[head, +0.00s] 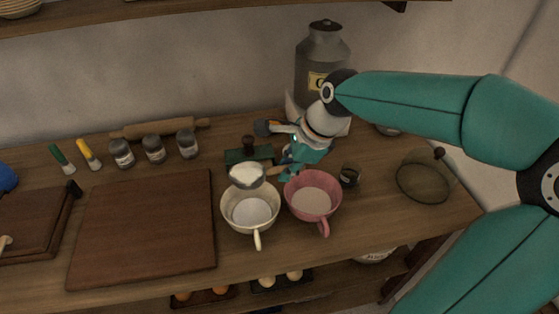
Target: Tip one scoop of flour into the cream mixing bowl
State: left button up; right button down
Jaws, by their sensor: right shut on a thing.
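The cream mixing bowl (227,211) stands on the counter with its handle toward the front. It has a pale, whitish inside. A scoop (247,176) heaped with white flour is over the back part of the bowl, roughly level. My right gripper (283,168) is shut on the scoop's handle, behind and to the right of the cream bowl. The handle is mostly hidden by the gripper. A pink bowl (335,195) with pale powder inside stands just right of the cream bowl. My left gripper is not in view.
A brown board (145,225) lies left of the bowls. Small jars (154,149) and a rolling pin (160,128) are behind it.

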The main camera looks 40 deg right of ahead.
aim_at(266, 171)
jog(key=g+h+p, duration=0.1)
jog(key=p, duration=0.2)
jog(key=r+g+h+p, duration=0.1)
jog(key=g+h+p, duration=0.1)
jog(key=p, duration=0.1)
jog(key=shift+r+n+h, duration=0.15)
jog(key=shift+n+h, duration=0.15)
jog(key=shift+w+a+g+h, duration=0.2)
jog(key=shift+a+g+h, duration=0.05)
jog(key=shift+g+h, duration=0.15)
jog(key=shift+w+a+g+h, duration=0.2)
jog(key=shift+a+g+h, duration=0.1)
jog(key=shift+g+h, duration=0.15)
jog(key=shift+w+a+r+g+h+p, duration=0.25)
jog(key=shift+w+a+g+h+p, duration=0.35)
jog(key=shift+h, duration=0.35)
jog(key=shift+w+a+r+n+g+h+p, duration=0.2)
jog(key=shift+w+a+g+h, duration=0.1)
jog(key=shift+g+h, duration=0.3)
jog(key=shift+w+a+r+n+g+h+p, duration=0.1)
jog(key=shift+w+a+r+g+h, duration=0.15)
jog(key=shift+g+h, duration=0.35)
jog(key=shift+s+f, duration=0.1)
